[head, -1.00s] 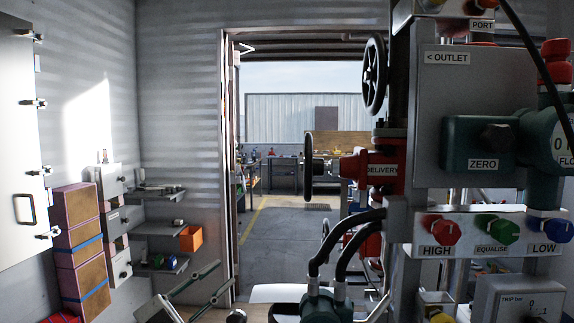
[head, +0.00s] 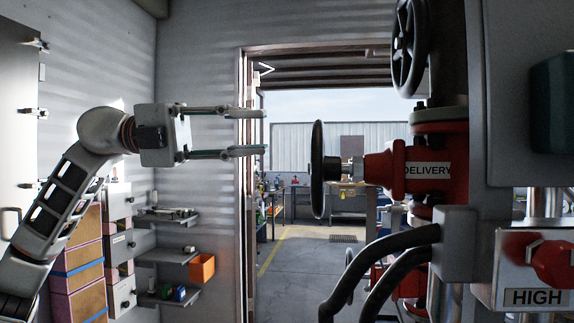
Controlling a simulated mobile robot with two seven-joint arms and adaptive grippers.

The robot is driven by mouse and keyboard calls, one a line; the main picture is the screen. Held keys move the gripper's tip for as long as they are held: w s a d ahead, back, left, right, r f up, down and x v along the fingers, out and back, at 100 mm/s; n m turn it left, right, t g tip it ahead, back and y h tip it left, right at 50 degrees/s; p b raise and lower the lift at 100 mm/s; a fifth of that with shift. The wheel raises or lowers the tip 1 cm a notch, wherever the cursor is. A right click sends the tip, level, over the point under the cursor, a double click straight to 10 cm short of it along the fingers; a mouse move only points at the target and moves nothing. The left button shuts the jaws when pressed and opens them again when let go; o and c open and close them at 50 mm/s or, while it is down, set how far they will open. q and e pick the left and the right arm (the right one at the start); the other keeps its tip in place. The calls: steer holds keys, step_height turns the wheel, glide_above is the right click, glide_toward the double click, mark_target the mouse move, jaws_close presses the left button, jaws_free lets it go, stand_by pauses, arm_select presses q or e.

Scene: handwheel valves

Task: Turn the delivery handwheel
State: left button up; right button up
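The delivery handwheel (head: 318,169) is a dark wheel seen nearly edge-on in the head view. It sits on a stem at the left end of a red valve body (head: 428,170) labelled DELIVERY. My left gripper (head: 265,132) comes in from the left, with its two long fingers apart and pointing right at the wheel. It is open and empty. In the picture a gap lies between its fingertips and the wheel's rim. My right gripper is not in view.
Another dark handwheel (head: 409,45) is above right of the delivery handwheel. Black hoses (head: 375,262) curve below the valve. A red HIGH knob (head: 552,258) is at lower right. Wall shelves with an orange bin (head: 202,268) stand at left. A doorway opens behind.

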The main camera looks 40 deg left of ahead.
mark_target(311, 133)
arm_select(q)
steer(key=p+x, duration=0.7)
steer(key=x, duration=0.2)
steer(key=shift+d, duration=0.3)
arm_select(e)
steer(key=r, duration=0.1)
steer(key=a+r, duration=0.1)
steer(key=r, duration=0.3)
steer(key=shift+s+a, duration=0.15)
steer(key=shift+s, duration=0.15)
arm_select(q)
steer(key=shift+f, duration=0.15)
steer(key=c, duration=0.7)
jaws_close()
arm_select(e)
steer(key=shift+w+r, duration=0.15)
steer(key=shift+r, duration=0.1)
arm_select(q)
steer(key=shift+m, duration=0.3)
